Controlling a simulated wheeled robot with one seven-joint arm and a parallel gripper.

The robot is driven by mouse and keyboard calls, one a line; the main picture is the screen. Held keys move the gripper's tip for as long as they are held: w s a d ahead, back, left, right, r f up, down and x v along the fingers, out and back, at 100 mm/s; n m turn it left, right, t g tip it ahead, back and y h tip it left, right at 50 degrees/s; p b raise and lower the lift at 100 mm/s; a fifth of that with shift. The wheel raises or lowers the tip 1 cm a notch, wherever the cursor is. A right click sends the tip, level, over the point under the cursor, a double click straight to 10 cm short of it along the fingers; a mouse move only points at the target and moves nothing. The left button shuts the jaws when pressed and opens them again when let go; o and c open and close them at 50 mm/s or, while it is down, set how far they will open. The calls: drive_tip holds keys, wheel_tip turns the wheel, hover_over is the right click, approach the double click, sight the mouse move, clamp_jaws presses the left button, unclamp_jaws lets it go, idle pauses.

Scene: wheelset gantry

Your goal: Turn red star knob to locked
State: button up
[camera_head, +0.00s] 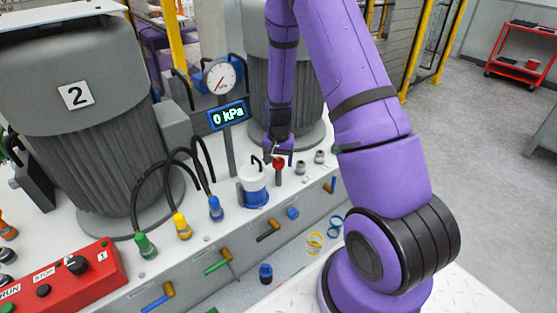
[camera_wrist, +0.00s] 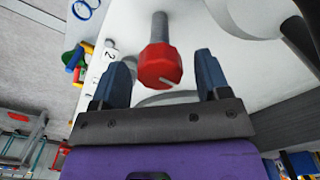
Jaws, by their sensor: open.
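The red star knob (camera_wrist: 160,66) sits on a threaded grey stem in the wrist view, with a pale line across its face. In the head view the red knob (camera_head: 278,163) stands upright on the white bench top, right of a white and blue cup. My gripper (camera_wrist: 164,80) is open, with one dark blue finger on each side of the knob and a clear gap on both sides. The knob is between the fingers or just beyond them; I cannot tell which. In the head view my gripper (camera_head: 279,153) is just above the knob, its fingertips partly hidden.
A white and blue cup (camera_head: 254,186) stands close to the left of the knob. Grey fittings (camera_head: 301,168) stand to its right. A gauge (camera_head: 219,77) and a 0 kPa display (camera_head: 228,115) rise behind. A large grey motor (camera_head: 85,90) marked 2 fills the left.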

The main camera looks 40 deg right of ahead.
drive_tip(key=c, duration=0.9)
drive_tip(key=n, duration=0.9)
drive_tip(key=shift+n, duration=0.3)
drive_tip(key=n, duration=0.4)
drive_tip(key=shift+n, duration=2.1)
